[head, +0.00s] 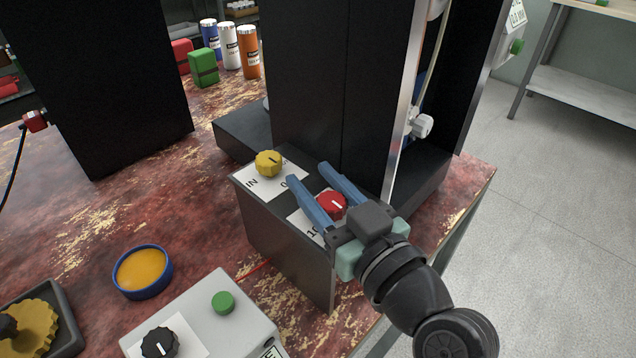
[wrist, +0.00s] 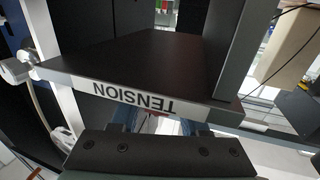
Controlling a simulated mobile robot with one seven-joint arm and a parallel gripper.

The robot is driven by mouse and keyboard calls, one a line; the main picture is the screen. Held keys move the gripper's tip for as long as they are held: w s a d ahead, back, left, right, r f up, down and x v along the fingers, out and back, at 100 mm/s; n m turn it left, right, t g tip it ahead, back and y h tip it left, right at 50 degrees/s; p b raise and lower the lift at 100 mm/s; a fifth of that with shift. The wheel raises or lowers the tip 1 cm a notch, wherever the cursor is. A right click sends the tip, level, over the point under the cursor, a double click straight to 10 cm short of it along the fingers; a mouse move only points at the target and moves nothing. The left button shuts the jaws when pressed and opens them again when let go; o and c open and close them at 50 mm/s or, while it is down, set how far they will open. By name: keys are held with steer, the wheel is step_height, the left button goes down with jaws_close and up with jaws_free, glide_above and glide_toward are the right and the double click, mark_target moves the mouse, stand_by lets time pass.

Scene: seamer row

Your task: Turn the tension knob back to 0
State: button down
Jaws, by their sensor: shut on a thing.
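A red knob (head: 331,205) with a white pointer line sits on a white scale plate (head: 298,219) on top of a dark control box (head: 284,247). Part of a "10" shows on the plate. The blue fingers of my gripper (head: 306,172) lie on either side of the red knob and are shut on it, with their tips reaching past it. In the wrist view a "TENSION" label (wrist: 137,98) appears upside down above my gripper (wrist: 160,124).
A yellow knob (head: 268,163) stands on the same box, beyond the fingertips. A tall black machine column (head: 330,85) rises behind. A grey box with a green button (head: 223,302) and black knob (head: 160,343) is at front left, near a blue-rimmed dish (head: 142,271).

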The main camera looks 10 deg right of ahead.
steer(key=c, duration=0.7)
jaws_free()
steer(key=v, duration=1.3)
